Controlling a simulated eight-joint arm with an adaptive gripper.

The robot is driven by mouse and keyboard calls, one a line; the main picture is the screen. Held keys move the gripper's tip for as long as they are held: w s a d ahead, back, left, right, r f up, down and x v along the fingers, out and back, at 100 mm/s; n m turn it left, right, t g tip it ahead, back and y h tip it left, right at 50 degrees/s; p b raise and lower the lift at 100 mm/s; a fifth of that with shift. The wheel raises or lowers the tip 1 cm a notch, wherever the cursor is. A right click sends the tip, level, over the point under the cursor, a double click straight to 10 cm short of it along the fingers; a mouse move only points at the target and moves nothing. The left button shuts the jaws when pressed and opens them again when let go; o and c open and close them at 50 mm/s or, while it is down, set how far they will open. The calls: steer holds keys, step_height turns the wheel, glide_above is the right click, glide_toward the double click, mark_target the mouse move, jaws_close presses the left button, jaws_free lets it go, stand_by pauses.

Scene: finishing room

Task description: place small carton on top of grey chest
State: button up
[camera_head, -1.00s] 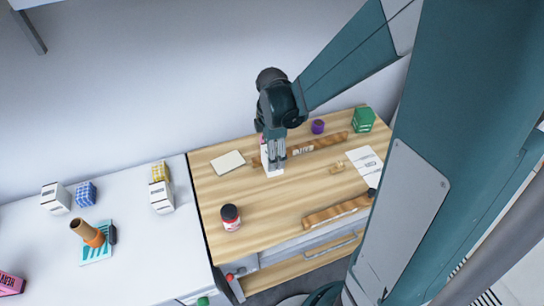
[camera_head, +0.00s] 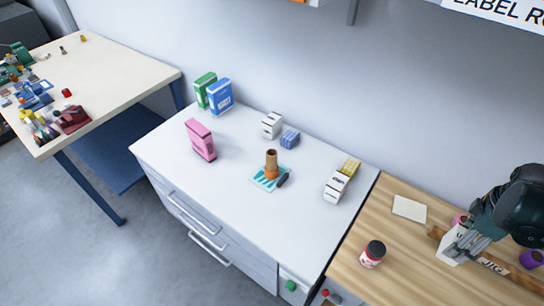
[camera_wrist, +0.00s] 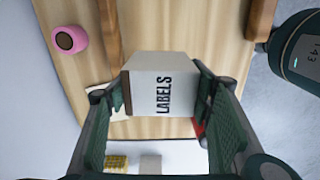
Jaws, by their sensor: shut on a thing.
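The small carton is a white box marked LABELS in the wrist view (camera_wrist: 150,88). My gripper (camera_wrist: 163,100) is shut on it, one finger on each side. In the head view the carton (camera_head: 452,246) is over the wooden bench at the right edge, below my gripper (camera_head: 462,240). I cannot tell whether its base touches the wood. The grey chest (camera_head: 225,190) stands left of the bench, with a pale flat top and drawers in front. Its front middle top is bare.
On the chest stand a pink box (camera_head: 201,140), blue box (camera_head: 219,96), green box (camera_head: 204,88), white cartons (camera_head: 271,124), a blue checked block (camera_head: 290,139), a yellow block (camera_head: 349,166) and a brown-orange tool (camera_head: 271,165). A red jar (camera_head: 372,254) sits on the bench (camera_head: 415,275).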

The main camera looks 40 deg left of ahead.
steer(key=w+a+m, duration=0.2)
steer(key=w+a, duration=0.5)
steer(key=a, duration=0.4)
steer(key=w+a+r+m+b, duration=0.1)
steer(key=w+a, duration=0.7)
steer(key=a, duration=0.3)
steer(key=w+a+m, duration=0.2)
steer(key=w+a, duration=0.5)
steer(key=a, duration=0.3)
steer(key=s+a+n+p, duration=0.2)
steer(key=a+n, duration=0.3)
steer(key=a, duration=2.5)
steer(key=shift+s+f+n+p, duration=0.35)
steer(key=shift+s+n, duration=0.05)
steer(key=shift+s, duration=0.15)
step_height(320, 180, down, 6)
steer(key=shift+f, duration=0.15)
steer(key=shift+f, duration=1.85)
